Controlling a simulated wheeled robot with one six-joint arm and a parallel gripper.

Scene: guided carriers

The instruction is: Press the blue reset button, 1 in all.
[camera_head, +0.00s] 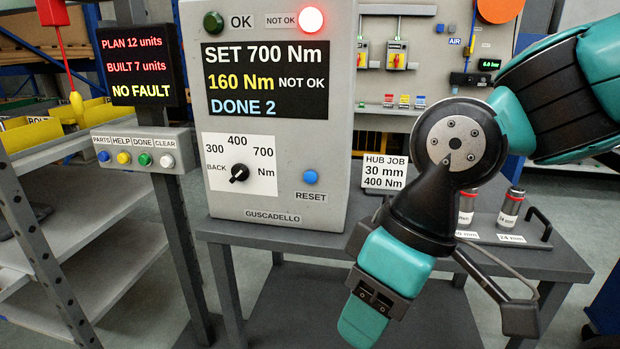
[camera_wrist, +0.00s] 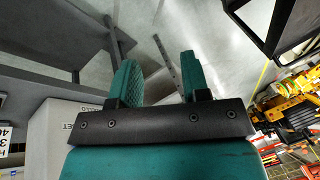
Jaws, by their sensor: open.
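The blue reset button (camera_head: 310,177) sits on the lower right of the grey control box's front (camera_head: 337,130), above the word RESET. In the head view nothing covers it. My gripper (camera_head: 362,326) is below and to the right of the button, clear of it, pointing down beside the box. In the wrist view my gripper (camera_wrist: 158,72) shows two teal fingers with an empty gap between them. Part of the box (camera_wrist: 52,128) shows at the left there; the button cannot be made out in that view.
The box's screen (camera_head: 265,80) reads SET 700 Nm, 160 Nm NOT OK, DONE 2. The red NOT OK lamp (camera_head: 310,19) is lit. A black dial (camera_head: 239,174) is left of the button. A HUB JOB card (camera_head: 384,173) and sockets (camera_head: 510,207) stand on the grey bench (camera_head: 560,264).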

